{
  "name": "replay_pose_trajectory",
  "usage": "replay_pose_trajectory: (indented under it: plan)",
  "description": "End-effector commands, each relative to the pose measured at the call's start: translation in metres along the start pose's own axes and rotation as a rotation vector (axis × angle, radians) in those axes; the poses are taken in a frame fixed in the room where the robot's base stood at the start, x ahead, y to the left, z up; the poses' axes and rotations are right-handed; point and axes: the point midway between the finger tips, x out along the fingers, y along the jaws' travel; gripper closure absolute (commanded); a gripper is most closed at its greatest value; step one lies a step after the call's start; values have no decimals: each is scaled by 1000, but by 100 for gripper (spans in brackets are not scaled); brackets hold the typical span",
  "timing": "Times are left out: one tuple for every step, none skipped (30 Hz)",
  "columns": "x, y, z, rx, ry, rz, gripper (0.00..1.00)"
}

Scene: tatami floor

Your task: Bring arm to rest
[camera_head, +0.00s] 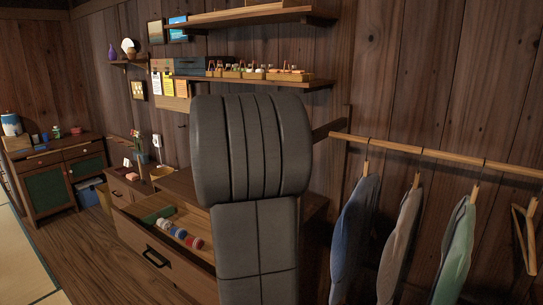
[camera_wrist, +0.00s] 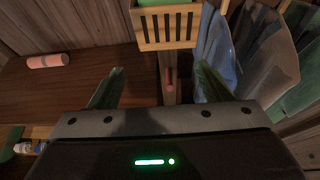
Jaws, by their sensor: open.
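My arm (camera_head: 252,170) stands as a dark grey padded column in the middle of the head view, and my gripper is hidden behind it there. In the wrist view my gripper (camera_wrist: 158,84) has its two green fingers spread wide apart. Nothing is held between them. A wooden post with a small red item lies beyond the gap between the fingers. A dark wooden top (camera_wrist: 85,80) spreads beyond and left of the gripper, with a pink cylinder (camera_wrist: 48,61) lying on it.
An open drawer (camera_head: 150,254) holding several coloured rolls is left of my arm. Clothes (camera_head: 397,245) hang from a rail (camera_head: 435,154) at right. A laden shelf (camera_head: 250,80) is on the wall. A slatted wooden box (camera_wrist: 190,37) is ahead. Floor (camera_head: 95,262) is clear at lower left.

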Motion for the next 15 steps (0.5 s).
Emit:
replay_pose_trajectory:
  plan:
    - [7,-1,-12,-3,2,-2,28]
    - [10,-1,-17,-4,2,-2,28]
    - [14,-1,-24,-4,4,0,28]
    - [17,0,-30,-5,4,2,28]
    - [20,0,-35,-5,5,3,28]
    - [24,0,-42,-7,3,5,28]
    - [27,0,-47,-7,3,6,28]
    - [30,0,-52,-8,2,9,28]
    - [34,1,-59,-10,2,12,28]
    - [36,1,-64,-9,3,13,28]
    - [39,1,-69,-11,3,15,28]
    - [42,1,-76,-11,4,18,28]
    - [43,1,-79,-12,2,21,28]
    - [45,2,-83,-14,2,24,28]
    - [48,2,-88,-14,2,27,28]
